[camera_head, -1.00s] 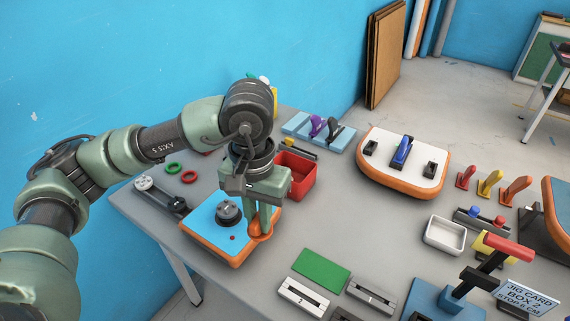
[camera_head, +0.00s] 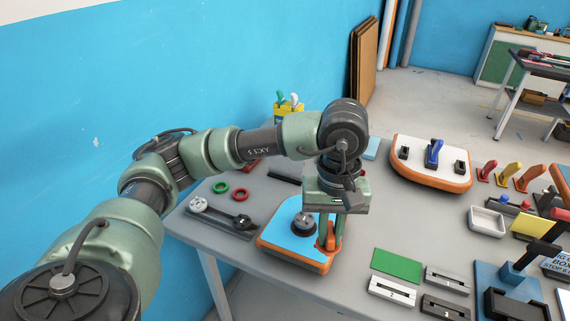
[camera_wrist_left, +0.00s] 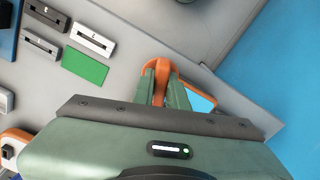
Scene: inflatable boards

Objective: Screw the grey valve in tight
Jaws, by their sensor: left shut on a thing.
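The dark grey round valve (camera_head: 304,223) sits on the blue top of an orange-edged board (camera_head: 290,236) on the grey table. The dark finish makes its thread and seating impossible to judge. My left gripper (camera_head: 328,238) points down just right of the valve and does not hold it. Its green fingers are shut on an orange handle-like piece (camera_head: 321,243) at the board's right side. In the left wrist view, this orange piece (camera_wrist_left: 157,70) shows between the fingers, and the gripper body hides the valve. My right gripper is not in view.
A rail with knobs (camera_head: 222,217) and green and red rings (camera_head: 220,187) lie left of the board. A green card (camera_head: 397,265) and slotted blocks (camera_head: 392,290) lie to its right. A white-topped orange board (camera_head: 431,165) stands behind.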

